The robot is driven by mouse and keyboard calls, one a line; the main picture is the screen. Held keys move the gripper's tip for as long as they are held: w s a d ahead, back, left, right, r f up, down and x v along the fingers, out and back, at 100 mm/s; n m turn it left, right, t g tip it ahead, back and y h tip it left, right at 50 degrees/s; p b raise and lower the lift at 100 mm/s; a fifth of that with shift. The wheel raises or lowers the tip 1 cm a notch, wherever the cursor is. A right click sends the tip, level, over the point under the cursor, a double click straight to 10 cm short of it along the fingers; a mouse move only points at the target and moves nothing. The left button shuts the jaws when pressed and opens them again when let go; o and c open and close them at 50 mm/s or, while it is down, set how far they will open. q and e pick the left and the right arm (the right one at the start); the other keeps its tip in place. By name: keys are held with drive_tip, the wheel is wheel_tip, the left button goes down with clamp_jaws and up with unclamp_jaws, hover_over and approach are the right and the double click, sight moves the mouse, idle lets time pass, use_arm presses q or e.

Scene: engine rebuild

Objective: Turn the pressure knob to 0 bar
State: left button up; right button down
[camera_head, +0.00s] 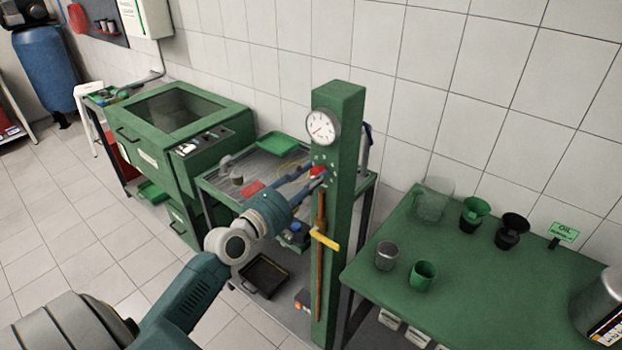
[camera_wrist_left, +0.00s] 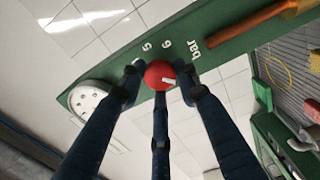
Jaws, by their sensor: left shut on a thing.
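The red pressure knob (camera_head: 317,171) sits on the front of the green post (camera_head: 339,105), below a round white gauge (camera_head: 321,127). The gauge's red needle points to the lower left. In the left wrist view the knob (camera_wrist_left: 159,75) is a red disc with a small white mark on its lower right part. The printed "5", "6" and "bar" show beside it; the other numbers are hidden. My left gripper (camera_head: 312,177) is shut on the knob, and in the left wrist view its dark fingers (camera_wrist_left: 160,82) surround it. My right gripper is not in view.
A yellow lever (camera_head: 325,239) and a copper-coloured pipe (camera_head: 319,275) are on the post below the knob. A green table (camera_head: 470,300) with cups and funnels stands at the right. A grey cart (camera_head: 218,184) with a green tray stands behind my left arm.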

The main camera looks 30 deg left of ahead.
use_arm(q)
drive_tip(key=shift+d+f, duration=0.15)
drive_tip(key=shift+f, duration=0.2)
drive_tip(key=o, duration=1)
drive_tip(key=shift+o, duration=0.7)
drive_tip(key=shift+r, duration=0.25)
drive_tip(key=s, duration=1.2)
drive_tip(key=shift+a, duration=0.45)
